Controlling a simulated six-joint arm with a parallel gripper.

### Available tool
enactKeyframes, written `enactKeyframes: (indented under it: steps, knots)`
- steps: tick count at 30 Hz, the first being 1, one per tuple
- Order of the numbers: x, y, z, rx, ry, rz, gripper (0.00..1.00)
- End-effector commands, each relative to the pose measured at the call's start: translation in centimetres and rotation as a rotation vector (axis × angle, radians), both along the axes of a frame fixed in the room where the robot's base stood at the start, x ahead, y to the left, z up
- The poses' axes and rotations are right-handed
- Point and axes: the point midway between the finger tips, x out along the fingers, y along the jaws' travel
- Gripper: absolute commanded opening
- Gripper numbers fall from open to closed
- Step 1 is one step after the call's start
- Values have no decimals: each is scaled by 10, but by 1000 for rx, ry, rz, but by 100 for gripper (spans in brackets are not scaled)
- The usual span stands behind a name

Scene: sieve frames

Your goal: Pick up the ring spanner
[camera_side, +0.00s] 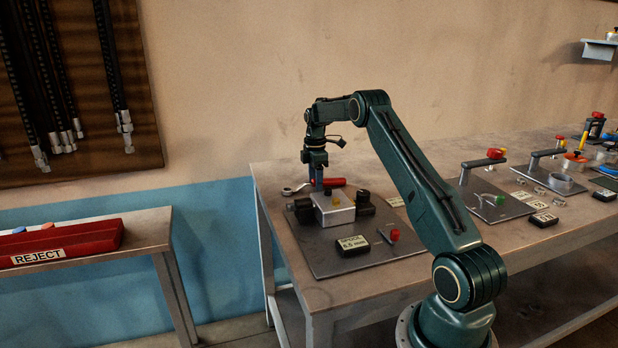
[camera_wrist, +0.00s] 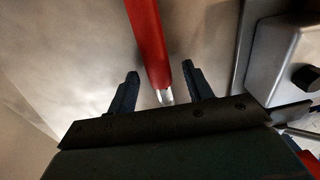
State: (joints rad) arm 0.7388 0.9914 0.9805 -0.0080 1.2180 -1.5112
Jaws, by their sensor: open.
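The ring spanner (camera_side: 335,182) has a red handle and a bright metal shank. It lies on the workbench behind the metal plate, its ring end to the left in the side view. In the wrist view its red handle (camera_wrist: 148,45) runs down from the top edge to a short bright metal part between my fingers; the ring is hidden there. My gripper (camera_side: 318,184) points down over the spanner. In the wrist view my gripper (camera_wrist: 160,68) is open, with one finger on each side of the spanner and visible gaps. I cannot tell the exact finger height.
A metal plate (camera_side: 325,262) with a silver block (camera_side: 333,212), dark clamps and a labelled black block (camera_side: 352,245) stands close in front. More fixtures (camera_side: 495,205) fill the bench to the right. A red reject tray (camera_side: 60,245) is on a separate table at left.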

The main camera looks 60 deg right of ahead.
Motion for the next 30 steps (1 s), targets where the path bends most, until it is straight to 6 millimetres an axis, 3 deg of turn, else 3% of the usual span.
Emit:
enactKeyframes:
  steps: [15,23,30]
  knots:
    - [0,0,-2,1,1,0,51]
    - [0,0,-2,1,1,0,2]
    - [0,0,-1,-1,-1,0,0]
